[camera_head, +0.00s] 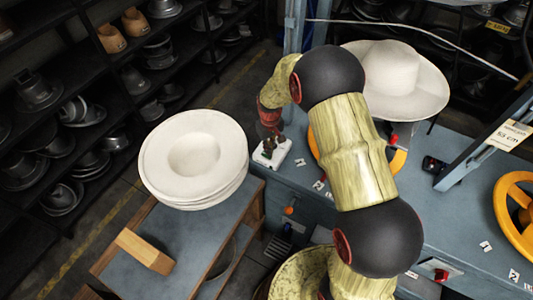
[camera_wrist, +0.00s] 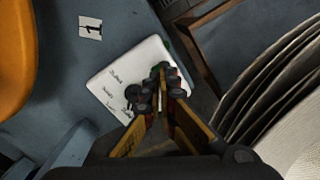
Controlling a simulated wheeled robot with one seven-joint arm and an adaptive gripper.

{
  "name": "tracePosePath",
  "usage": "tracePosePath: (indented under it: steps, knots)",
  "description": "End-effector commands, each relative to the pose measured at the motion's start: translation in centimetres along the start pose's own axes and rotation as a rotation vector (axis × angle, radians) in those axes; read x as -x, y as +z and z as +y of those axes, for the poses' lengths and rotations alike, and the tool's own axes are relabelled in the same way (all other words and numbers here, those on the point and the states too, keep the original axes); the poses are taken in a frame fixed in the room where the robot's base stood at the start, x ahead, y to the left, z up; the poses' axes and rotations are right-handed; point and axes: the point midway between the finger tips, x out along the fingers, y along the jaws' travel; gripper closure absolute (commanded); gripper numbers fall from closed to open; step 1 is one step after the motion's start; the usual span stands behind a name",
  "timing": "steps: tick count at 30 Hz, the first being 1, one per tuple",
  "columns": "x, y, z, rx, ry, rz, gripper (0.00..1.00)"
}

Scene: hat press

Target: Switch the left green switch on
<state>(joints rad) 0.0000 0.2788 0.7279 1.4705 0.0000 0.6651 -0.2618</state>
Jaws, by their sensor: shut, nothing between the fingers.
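A white switch box (camera_head: 283,151) sits at the left corner of the blue bench, by the stack of hats. In the wrist view the white switch box (camera_wrist: 113,74) carries small handwritten labels and a dark knob (camera_wrist: 132,94). My gripper (camera_head: 268,151) is over the box, pointing down, its fingers closed with nothing between them. In the wrist view my gripper's (camera_wrist: 160,74) fingertips cover the box's right part, near a dark greenish bit at its edge. I cannot tell whether they touch it. The left green switch is not clearly seen, and its state cannot be told.
Stacked white hats (camera_head: 195,155) stand on a side table left of the box and appear close on the right in the wrist view. A large white hat (camera_head: 395,78) sits behind my arm. An orange wheel (camera_head: 515,210) is at the right. A number label (camera_wrist: 90,27) lies beside the box.

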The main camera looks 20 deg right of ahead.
Motion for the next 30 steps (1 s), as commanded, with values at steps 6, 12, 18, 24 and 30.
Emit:
tracePosePath:
  steps: [6, 12, 18, 24, 30]
  knots:
    - [1.9, 0.0, 0.0, 0.000, 0.000, 0.001, 1.00]
    - [3.3, -0.1, 0.0, 0.000, 0.000, 0.002, 1.00]
    - [4.7, 0.0, 0.0, 0.000, 0.000, 0.001, 1.00]
    - [4.8, 0.0, 0.0, 0.000, 0.000, 0.000, 1.00]
    - [4.8, 0.0, 0.0, 0.000, 0.000, 0.000, 1.00]
